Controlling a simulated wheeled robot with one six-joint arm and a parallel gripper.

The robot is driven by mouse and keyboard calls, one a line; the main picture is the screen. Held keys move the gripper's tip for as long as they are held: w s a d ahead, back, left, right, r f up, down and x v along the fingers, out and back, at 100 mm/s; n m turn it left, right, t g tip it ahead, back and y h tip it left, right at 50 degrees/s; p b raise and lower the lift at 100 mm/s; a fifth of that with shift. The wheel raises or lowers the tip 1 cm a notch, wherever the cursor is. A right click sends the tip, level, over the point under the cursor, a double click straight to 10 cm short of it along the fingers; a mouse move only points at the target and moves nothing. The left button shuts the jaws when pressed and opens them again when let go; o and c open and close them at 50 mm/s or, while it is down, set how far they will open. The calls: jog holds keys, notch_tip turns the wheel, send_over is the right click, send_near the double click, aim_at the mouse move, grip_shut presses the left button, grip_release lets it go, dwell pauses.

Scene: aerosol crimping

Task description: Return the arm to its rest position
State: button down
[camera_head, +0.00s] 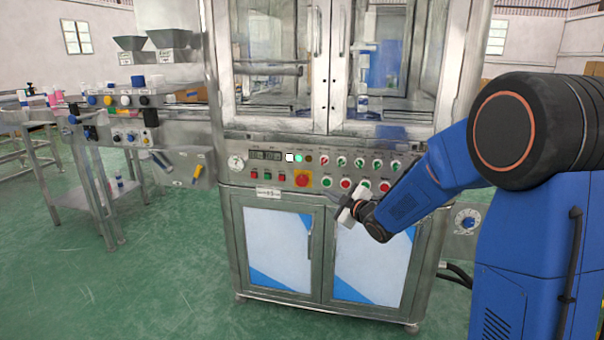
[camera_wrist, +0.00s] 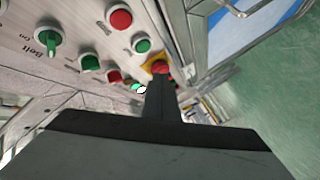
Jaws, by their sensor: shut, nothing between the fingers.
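My gripper (camera_head: 345,207) is in front of the crimping machine's control panel (camera_head: 280,172), near its lower edge and right of the red emergency stop. In the wrist view my gripper (camera_wrist: 160,80) points along the panel with its fingers shut and nothing between them. My blue arm reaches in from the right of the head view. The red emergency stop (camera_head: 302,179) on its yellow plate shows beyond my fingertips in the wrist view (camera_wrist: 160,66). A green button light (camera_head: 298,158) is lit. I cannot tell whether the fingers touch the panel.
The machine's glass doors (camera_head: 280,60) are above the panel and its cabinet doors (camera_head: 278,250) are below. A metal side table (camera_head: 80,195) with bottles stands at the left. The green floor (camera_head: 130,270) in front is clear.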

jog(key=s+d+r+m+g+h, duration=0.15)
jog(key=s+d+m+h, duration=0.35)
jog(key=s, duration=0.5)
jog(key=s+d+r+m+g+h, duration=0.1)
jog(key=s+d+m+g+h, duration=0.2)
jog(key=s+d, duration=0.55)
jog(key=s+a+f+m+g, duration=0.1)
jog(key=s+f+m+g, duration=0.1)
jog(key=s, duration=1.4)
jog(key=s+a+f+m+g+y, duration=0.1)
jog(key=s+f+m+g, duration=0.2)
jog(key=s, duration=1.3)
jog(key=shift+f+m+g, duration=0.2)
jog(key=shift+m+g, duration=0.25)
jog(key=shift+m, duration=0.35)
